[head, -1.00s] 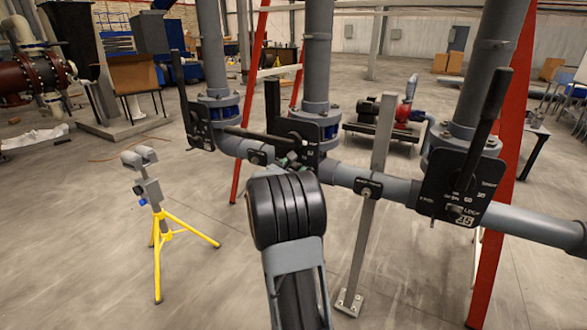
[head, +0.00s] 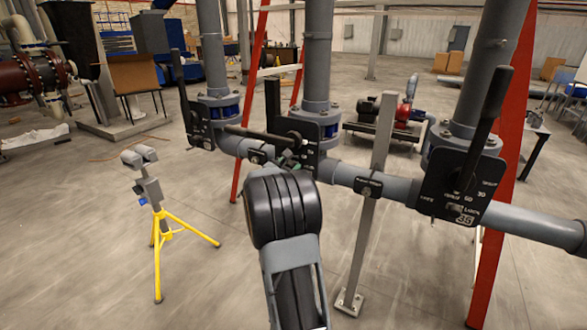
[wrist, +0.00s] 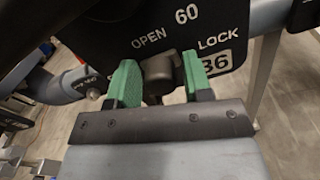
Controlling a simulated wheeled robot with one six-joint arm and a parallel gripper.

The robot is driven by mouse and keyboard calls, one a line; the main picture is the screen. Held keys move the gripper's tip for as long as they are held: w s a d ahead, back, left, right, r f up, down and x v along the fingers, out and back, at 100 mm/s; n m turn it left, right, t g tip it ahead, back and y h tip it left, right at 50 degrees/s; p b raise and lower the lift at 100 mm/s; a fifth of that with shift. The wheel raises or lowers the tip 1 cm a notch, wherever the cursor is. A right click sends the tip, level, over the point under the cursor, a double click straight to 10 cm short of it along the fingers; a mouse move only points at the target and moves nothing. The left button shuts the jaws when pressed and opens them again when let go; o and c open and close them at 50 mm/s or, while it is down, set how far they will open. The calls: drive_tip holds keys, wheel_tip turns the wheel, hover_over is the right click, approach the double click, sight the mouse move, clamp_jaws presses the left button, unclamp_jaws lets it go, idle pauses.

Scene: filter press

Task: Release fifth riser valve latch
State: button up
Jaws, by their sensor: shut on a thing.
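The latch (wrist: 160,78) is a dark knob below a black valve plate (wrist: 200,22) in the wrist view. The plate is marked OPEN, 60, LOCK and 36. My gripper (wrist: 162,84) has its green fingers on either side of the knob and is shut on it. In the head view this is the middle valve plate (head: 318,127) on a vertical grey riser (head: 317,50). Its upright black lever (head: 272,102) stands left of the riser. My arm hides most of the gripper and the latch there.
A grey horizontal pipe (head: 340,173) joins the risers. The right valve plate (head: 450,185) and its tilted lever (head: 492,105) stand close to the right; another valve plate (head: 203,130) is at left. A grey post (head: 372,220) stands right of my arm. A yellow tripod (head: 165,233) stands left.

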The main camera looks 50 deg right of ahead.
drive_tip(key=shift+w+a+r, duration=0.1)
drive_tip(key=shift+w+a, duration=0.15)
drive_tip(key=shift+w, duration=0.55)
drive_tip(key=o, duration=1)
drive_tip(key=shift+w, duration=0.15)
drive_tip(key=shift+a, duration=0.1)
drive_tip(key=b+v, duration=0.1)
drive_tip(key=v, duration=1.2)
drive_tip(key=shift+a, duration=0.35)
